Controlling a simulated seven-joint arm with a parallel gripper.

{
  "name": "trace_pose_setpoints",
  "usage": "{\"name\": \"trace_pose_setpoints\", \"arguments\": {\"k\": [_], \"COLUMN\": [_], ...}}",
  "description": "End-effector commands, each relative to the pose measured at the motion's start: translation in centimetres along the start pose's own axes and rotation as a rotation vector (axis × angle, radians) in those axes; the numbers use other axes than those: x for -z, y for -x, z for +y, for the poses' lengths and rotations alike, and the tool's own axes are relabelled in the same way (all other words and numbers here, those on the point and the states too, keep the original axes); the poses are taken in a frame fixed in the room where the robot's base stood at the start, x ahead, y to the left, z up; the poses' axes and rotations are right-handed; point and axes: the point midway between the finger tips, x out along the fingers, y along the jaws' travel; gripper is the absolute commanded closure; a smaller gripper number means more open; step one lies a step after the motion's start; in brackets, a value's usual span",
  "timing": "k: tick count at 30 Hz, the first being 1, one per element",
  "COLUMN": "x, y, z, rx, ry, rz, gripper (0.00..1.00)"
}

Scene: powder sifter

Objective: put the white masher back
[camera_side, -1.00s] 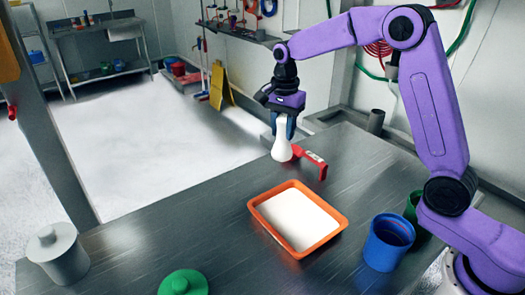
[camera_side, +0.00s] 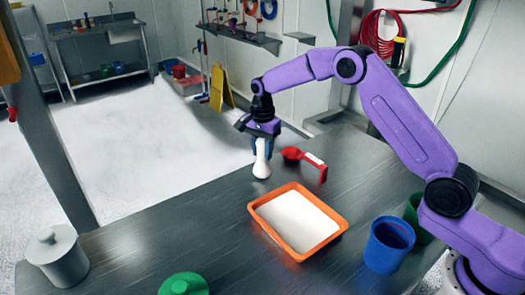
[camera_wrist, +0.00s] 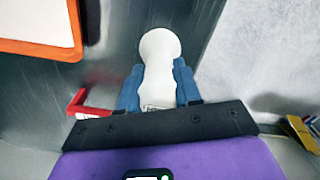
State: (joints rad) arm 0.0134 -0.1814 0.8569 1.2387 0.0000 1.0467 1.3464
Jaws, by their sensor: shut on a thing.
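The white masher (camera_side: 261,160) is upright, with its wide rounded end down, at the far edge of the steel table. My gripper (camera_side: 261,146) is shut on its upper part. In the wrist view the masher (camera_wrist: 159,62) sits between the two blue fingers of my gripper (camera_wrist: 158,88), its round end pointing away from the gripper. I cannot tell whether its lower end touches the table.
A red scoop (camera_side: 305,160) lies just right of the masher. An orange tray (camera_side: 257,218) of white powder is nearer the camera. A blue cup (camera_side: 388,243) and green cup (camera_side: 416,215) stand right. A lidded grey pot (camera_side: 58,257) and green lid (camera_side: 184,284) are at left.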

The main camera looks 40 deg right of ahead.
Motion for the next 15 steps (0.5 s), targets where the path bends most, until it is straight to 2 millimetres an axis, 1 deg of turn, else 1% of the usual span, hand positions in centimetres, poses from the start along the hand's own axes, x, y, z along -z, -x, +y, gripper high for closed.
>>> {"name": "trace_pose_setpoints", "arguments": {"k": [2, 9, 13, 14, 15], "x": [0.0, 0.0, -0.01, -0.01, -0.01], "y": [-0.52, -0.52, -0.85, -0.86, -0.85], "z": [-0.02, -0.03, -0.01, 0.01, 0.01], "rx": [0.002, 0.002, 0.001, 0.0, 0.0], "ry": [0.0, 0.0, 0.0, 0.0, 0.0], "rz": [0.0, 0.001, 0.0, 0.0, 0.0], "gripper": [1.0, 1.0, 1.0, 0.57, 0.44]}}
